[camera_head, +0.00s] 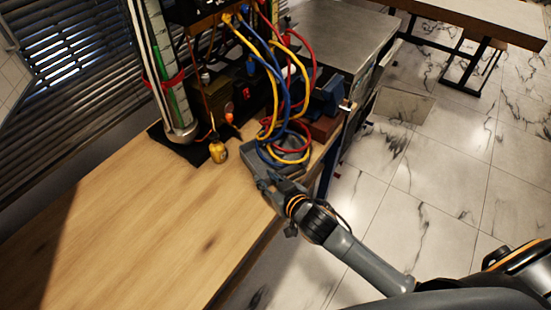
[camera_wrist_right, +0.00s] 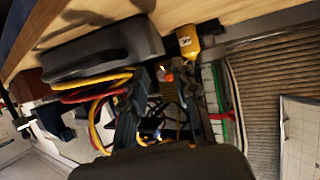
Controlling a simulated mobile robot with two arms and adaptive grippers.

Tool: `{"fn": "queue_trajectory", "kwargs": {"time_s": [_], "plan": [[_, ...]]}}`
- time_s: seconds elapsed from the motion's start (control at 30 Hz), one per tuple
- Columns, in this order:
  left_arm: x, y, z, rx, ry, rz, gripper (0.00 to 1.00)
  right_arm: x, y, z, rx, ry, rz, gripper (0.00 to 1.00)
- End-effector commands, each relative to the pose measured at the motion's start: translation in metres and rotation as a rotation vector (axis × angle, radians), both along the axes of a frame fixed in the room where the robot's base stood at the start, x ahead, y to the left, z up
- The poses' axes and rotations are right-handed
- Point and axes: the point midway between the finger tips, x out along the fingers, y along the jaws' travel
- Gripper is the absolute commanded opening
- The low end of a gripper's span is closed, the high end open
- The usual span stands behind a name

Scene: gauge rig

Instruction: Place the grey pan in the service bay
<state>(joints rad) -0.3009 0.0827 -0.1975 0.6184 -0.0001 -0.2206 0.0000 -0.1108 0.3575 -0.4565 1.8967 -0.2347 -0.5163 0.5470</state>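The grey pan (camera_head: 256,160) lies on the wooden bench near its right edge, with blue, yellow and red hoses hanging over it. It also shows as a dark grey shape in the right wrist view (camera_wrist_right: 95,48). My right gripper (camera_head: 268,183) is at the pan's near side, close to the bench edge. Its fingers (camera_wrist_right: 162,95) stand apart in the wrist view, with the pan beside them; I cannot tell whether they touch it. I cannot make out a clearly marked service bay. My left gripper is not in view.
The bench (camera_head: 130,220) is clear at left and front. A yellow bottle-like object (camera_head: 218,152) stands left of the pan. A blue vise (camera_head: 326,95) and the rig with a green-white column (camera_head: 170,80) stand behind. Tiled floor lies right of the bench.

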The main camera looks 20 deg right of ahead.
Motion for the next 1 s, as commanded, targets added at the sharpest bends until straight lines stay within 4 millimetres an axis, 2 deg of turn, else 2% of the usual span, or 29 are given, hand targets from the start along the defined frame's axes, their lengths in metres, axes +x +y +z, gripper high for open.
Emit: {"fn": "queue_trajectory", "kwargs": {"time_s": [0.1, 0.37, 0.7, 1.0], "plan": [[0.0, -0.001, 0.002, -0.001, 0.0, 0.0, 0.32, 0.02, 0.005, -0.007, -0.001, 0.0, -0.001, 0.29], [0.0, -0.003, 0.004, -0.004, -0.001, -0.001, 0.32, 0.037, 0.011, -0.015, -0.002, 0.001, -0.001, 0.29], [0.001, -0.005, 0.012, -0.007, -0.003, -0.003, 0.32, 0.075, 0.023, -0.029, -0.002, 0.002, -0.001, 0.29], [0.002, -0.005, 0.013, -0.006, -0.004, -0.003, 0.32, 0.081, 0.024, -0.032, -0.001, 0.002, 0.0, 0.29]]}}
